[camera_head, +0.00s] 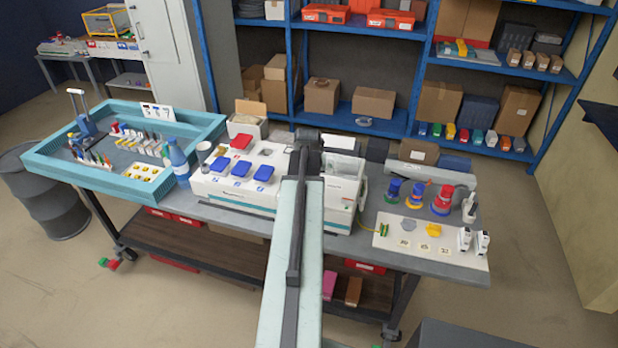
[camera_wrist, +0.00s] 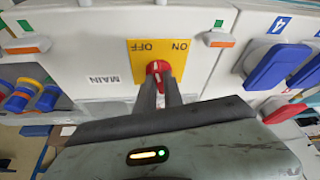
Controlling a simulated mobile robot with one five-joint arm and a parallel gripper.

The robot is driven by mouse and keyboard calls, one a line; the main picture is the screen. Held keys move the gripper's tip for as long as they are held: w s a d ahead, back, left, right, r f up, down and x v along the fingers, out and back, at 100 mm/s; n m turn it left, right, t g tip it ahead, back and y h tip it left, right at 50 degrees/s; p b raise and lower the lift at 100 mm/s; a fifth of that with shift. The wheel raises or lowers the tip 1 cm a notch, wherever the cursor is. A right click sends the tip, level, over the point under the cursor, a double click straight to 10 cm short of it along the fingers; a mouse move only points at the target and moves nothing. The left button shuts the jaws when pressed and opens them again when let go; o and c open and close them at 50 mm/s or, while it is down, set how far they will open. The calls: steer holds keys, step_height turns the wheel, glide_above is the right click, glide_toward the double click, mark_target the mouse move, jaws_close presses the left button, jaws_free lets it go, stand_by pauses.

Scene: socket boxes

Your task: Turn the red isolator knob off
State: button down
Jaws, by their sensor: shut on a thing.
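The lettering appears upside down in the wrist view. My gripper (camera_wrist: 159,82) is shut on the knob, with one dark finger on each side. The knob has a pale mark, but its exact setting is hard to read. In the head view my arm covers the knob and the fingertips; the white socket box (camera_head: 235,192) stands on the bench behind the arm.
Blue socket covers (camera_wrist: 275,66) are right of the knob in the wrist view. Blue and red plugs (camera_head: 441,200) stand on the bench's right. A blue bottle (camera_head: 178,160) and teal tray (camera_head: 70,172) are left. Shelves (camera_head: 340,115) stand behind.

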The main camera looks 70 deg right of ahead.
steer(key=n+t, duration=0.1)
steer(key=n, duration=0.2)
steer(key=n+y, duration=0.1)
steer(key=n, duration=0.2)
steer(key=shift+s+d+t, duration=0.1)
steer(key=shift+s+t, duration=0.05)
steer(key=shift+t, duration=0.25)
steer(key=shift+y, duration=0.3)
steer(key=c, duration=1.5)
jaws_free()
steer(key=shift+o, duration=0.2)
steer(key=p+v, duration=0.7)
steer(key=shift+s+r, duration=0.2)
steer(key=shift+r, duration=0.15)
